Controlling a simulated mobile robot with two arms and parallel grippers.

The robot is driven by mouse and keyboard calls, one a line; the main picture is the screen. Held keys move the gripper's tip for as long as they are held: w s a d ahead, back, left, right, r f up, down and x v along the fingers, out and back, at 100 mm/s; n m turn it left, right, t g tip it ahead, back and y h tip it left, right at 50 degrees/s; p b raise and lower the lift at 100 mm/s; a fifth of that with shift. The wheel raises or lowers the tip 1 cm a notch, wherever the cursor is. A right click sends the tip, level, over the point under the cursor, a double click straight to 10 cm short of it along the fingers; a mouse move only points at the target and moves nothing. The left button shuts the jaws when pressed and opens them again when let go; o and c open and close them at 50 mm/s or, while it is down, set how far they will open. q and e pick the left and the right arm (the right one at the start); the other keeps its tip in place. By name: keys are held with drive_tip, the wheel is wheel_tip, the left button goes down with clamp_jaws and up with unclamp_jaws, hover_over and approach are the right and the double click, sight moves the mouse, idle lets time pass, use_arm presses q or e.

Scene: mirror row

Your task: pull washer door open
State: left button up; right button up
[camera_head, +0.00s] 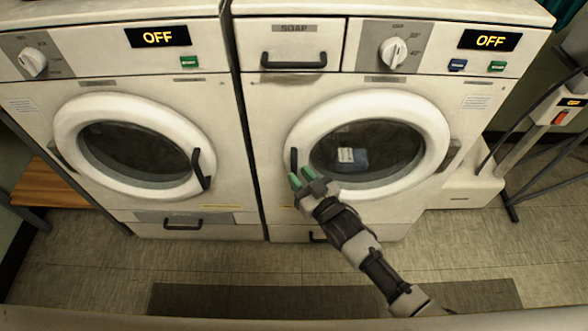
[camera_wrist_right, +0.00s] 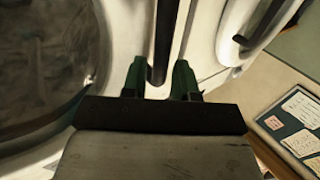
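The right washer (camera_head: 250,150) has a round white door (camera_head: 440,135) with a dark glass window, and it looks closed. Its black upright handle (camera_head: 294,158) is at the left side of the door ring. My right gripper (camera_head: 301,179), with green fingertips, is at the lower end of this handle. In the right wrist view the handle (camera_wrist_right: 164,35) runs between the two spread fingers (camera_wrist_right: 158,82), with gaps showing, so the gripper is open. Whether either finger touches the handle I cannot tell. My left gripper is not in view.
A second washer (camera_head: 85,80) with a closed door stands close on the left. A soap drawer (camera_head: 290,45) is above the right washer's door. A metal rack (camera_head: 510,150) stands at the right. A dark mat (camera_head: 220,300) lies on open floor in front.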

drive_tip(key=shift+x, duration=1.4)
drive_tip(key=shift+c, duration=0.4)
clamp_jaws()
drive_tip(key=shift+s, duration=0.1)
